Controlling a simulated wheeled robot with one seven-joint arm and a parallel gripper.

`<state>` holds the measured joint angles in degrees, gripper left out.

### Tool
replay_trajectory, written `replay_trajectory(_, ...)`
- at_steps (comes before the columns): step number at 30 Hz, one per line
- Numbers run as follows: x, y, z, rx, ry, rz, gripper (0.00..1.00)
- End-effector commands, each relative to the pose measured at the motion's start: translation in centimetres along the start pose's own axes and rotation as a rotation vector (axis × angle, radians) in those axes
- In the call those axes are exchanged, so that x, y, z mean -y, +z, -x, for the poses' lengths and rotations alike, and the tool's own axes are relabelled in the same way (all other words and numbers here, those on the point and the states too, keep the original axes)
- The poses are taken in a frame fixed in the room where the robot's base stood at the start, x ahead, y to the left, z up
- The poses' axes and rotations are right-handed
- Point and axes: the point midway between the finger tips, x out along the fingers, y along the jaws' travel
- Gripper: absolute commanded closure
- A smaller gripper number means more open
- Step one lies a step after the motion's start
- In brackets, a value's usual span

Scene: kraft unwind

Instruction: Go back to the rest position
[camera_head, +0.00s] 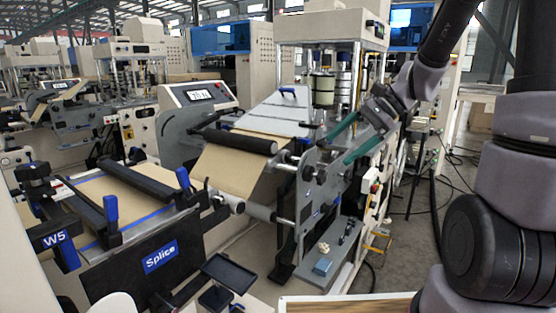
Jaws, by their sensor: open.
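My gripper (337,152) is in the right half of the head view, at the end of my arm that comes in from the upper right. Its two long teal fingers point down and to the left and stand apart, with nothing seen between them. In the picture the fingers lie over the side of the grey machine frame (318,205). I cannot tell whether they touch it.
A sheet of brown kraft paper (232,172) runs down from the machine past black rollers. The splice table (160,255) stands at the lower left, and a small black tray (229,272) is beside it. A wooden-topped surface (345,306) is at the bottom. Open floor (405,250) shows right of the machine.

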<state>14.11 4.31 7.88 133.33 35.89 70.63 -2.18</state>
Motion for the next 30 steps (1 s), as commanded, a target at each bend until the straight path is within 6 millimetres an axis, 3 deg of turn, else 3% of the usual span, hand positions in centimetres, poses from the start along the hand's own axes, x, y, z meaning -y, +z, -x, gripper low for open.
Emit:
replay_trajectory(7,-2.8,3.3,4.0,-0.233,0.071,0.289,0.0)
replay_trajectory(21,-7.3,7.5,12.4,-0.676,0.123,0.771,0.0)
replay_trajectory(30,-8.4,8.4,14.9,-0.804,0.123,0.893,0.0)
